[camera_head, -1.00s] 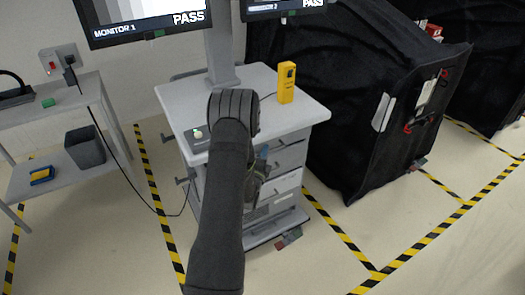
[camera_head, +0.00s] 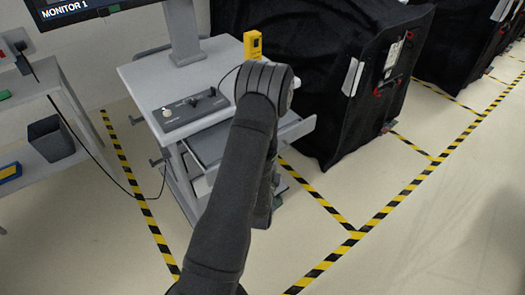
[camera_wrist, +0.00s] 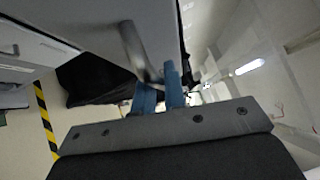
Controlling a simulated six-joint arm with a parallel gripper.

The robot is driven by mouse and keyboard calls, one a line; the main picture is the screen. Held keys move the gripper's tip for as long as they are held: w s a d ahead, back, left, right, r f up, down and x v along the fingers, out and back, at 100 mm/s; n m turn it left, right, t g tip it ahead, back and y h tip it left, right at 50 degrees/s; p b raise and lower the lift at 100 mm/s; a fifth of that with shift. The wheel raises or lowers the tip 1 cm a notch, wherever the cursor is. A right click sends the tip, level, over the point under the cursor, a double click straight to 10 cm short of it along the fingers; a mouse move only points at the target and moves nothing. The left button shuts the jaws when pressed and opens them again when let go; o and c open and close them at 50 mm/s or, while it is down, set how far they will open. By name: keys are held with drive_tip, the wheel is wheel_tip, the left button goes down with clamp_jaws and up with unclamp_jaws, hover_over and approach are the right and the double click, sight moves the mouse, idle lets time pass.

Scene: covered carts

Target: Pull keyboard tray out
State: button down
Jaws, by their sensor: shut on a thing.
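The keyboard tray (camera_head: 212,145) is a grey, shallow drawer standing out from under the cart's top, with a dark inner surface. My arm covers much of its front in the head view. In the wrist view, the light panel of the tray front (camera_wrist: 85,22) is at the upper left, with a metal bar handle (camera_wrist: 132,48). My gripper (camera_wrist: 160,96) has blue fingers shut on the lower end of this handle. The fingers are hidden behind my arm in the head view.
The cart (camera_head: 150,80) carries a control box (camera_head: 190,109) and a yellow device (camera_head: 252,45). A black-covered cart (camera_head: 335,70) stands close on the right. A side table with a dark bin (camera_head: 50,138) is at the left. The taped floor in front is clear.

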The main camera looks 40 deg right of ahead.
drive_tip(key=shift+s, duration=0.35)
drive_tip(key=c, duration=1.5)
unclamp_jaws()
drive_tip(key=v, duration=0.7)
drive_tip(key=shift+s+a+f, duration=0.1)
drive_tip(key=shift+s+a, duration=0.1)
drive_tip(key=x, duration=0.7)
drive_tip(key=shift+w+d, duration=0.25)
drive_tip(key=shift+w, duration=0.1)
